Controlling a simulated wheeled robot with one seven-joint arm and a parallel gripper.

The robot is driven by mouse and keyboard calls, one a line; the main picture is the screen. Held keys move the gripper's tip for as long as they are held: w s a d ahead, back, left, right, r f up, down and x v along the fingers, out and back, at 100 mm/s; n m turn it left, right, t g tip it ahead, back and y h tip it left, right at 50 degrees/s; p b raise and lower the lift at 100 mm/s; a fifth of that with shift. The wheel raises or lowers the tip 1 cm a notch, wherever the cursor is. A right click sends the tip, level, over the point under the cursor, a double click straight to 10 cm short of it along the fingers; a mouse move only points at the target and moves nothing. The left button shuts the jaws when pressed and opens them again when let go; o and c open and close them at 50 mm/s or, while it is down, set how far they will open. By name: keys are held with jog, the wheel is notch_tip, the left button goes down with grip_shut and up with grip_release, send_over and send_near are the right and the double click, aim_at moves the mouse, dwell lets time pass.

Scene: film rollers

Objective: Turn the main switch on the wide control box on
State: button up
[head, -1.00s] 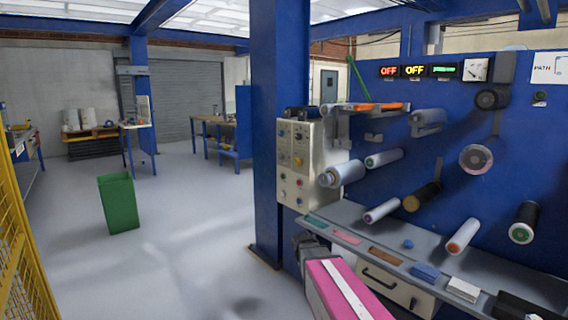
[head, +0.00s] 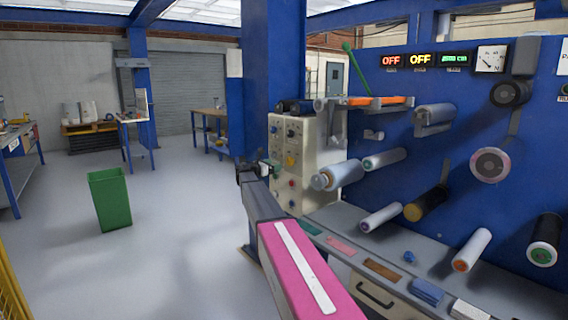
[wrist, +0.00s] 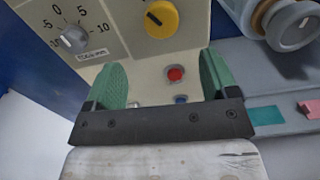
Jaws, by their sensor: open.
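A beige control box (head: 301,135) with several knobs and buttons stands beside the blue post in the head view. Its panel (wrist: 130,52) fills the upper middle of the wrist view. A yellow rotary knob (wrist: 161,19) sits at the top of that view; it also shows in the head view (head: 291,160). I cannot tell which control is the main switch. My gripper (wrist: 172,80) is open and empty, its green fingers apart in front of the panel's lower part. A red button (wrist: 175,73) and a blue button (wrist: 181,99) show between the fingers, below the yellow knob.
A grey knob with a printed scale (wrist: 73,38) is left of the yellow knob. Rollers (head: 340,175) stick out right of the box, above a grey shelf (head: 400,247). A green bin (head: 110,200) stands on open floor at left.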

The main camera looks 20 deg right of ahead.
aim_at(289, 162)
jog(key=x, duration=1)
jog(key=shift+d+f, duration=0.1)
jog(key=shift+d, duration=0.05)
jog(key=c, duration=0.9)
